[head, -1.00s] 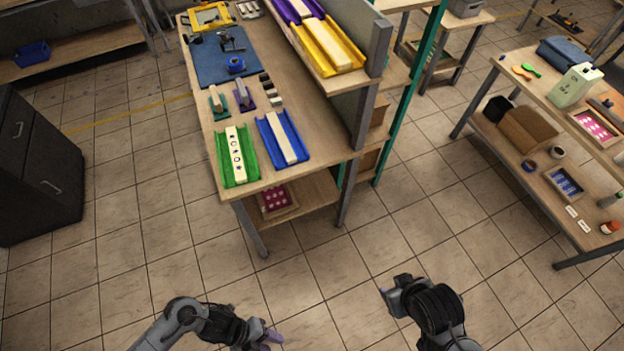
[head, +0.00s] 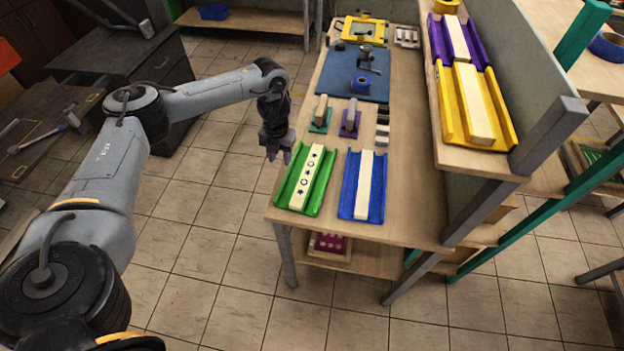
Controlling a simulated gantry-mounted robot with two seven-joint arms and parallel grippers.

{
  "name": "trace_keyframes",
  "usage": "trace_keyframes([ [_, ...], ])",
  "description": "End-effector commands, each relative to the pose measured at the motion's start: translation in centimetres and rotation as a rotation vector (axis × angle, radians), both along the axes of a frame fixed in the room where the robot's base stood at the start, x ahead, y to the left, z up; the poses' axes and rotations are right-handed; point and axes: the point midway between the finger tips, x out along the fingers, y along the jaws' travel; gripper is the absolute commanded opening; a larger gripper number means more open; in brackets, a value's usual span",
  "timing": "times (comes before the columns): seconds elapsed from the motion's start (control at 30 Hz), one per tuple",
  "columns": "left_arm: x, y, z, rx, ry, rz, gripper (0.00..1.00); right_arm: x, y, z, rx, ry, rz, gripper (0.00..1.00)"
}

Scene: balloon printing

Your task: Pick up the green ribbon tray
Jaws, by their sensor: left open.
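The green ribbon tray (head: 322,192) lies near the front left corner of the wooden table (head: 412,224). It holds a cream strip (head: 307,178) printed with dark stars and rings. My left gripper (head: 279,157) hangs fingers-down at the table's left edge, just beyond and left of the tray's far end. It is open with nothing seen between its fingers. I cannot tell its exact height over the table edge. My right gripper is out of view.
A blue tray (head: 377,195) with a plain cream strip lies right of the green one. Small teal (head: 319,121) and purple (head: 350,124) stamp-like pieces stand behind them. A raised shelf (head: 446,153) holds yellow (head: 501,115) and purple trays.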

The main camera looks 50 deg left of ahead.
Motion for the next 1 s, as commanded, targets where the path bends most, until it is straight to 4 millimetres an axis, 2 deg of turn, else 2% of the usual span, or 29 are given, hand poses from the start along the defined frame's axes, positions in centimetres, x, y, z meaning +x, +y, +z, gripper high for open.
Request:
trace_keyframes([
  [0.13, 0.6, -0.1, -1.0, -0.001, -0.015, -0.001, 0.43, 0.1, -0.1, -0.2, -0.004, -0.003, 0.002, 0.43],
  [0.4, 0.7, -0.2, -4.3, 0.000, -0.017, -0.002, 0.43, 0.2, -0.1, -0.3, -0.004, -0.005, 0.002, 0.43],
  [0.67, 0.6, -0.2, -5.7, 0.000, -0.017, -0.002, 0.43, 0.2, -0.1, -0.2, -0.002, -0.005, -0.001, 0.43],
  [1.0, 0.4, -0.5, -9.7, -0.001, -0.016, -0.003, 0.43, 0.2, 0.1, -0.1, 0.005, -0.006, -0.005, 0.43],
])
